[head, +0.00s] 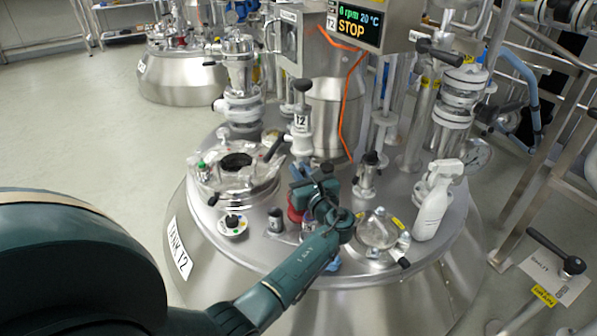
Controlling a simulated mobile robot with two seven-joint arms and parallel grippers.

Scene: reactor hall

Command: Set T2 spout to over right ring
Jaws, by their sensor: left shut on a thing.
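The T2 post (302,125) stands upright on the tank lid, with a black knob on top and a white label. A dark lever sticks out from it to the left. My left gripper (308,182) is just below and right of the post, shut on a part there that I take for the T2 spout; the gripper hides most of it. A red ring (295,213) shows partly behind my left gripper. A round glass port with a metal ring (378,230) lies to the right of my left wrist. I cannot tell the exact spout direction. My right gripper is out of view.
An open port (237,163) with clear film around it is at the lid's left. A white spray bottle (437,200) stands at the lid's right edge. A small black-topped valve (369,175) stands behind the glass port. A display (352,22) reads STOP.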

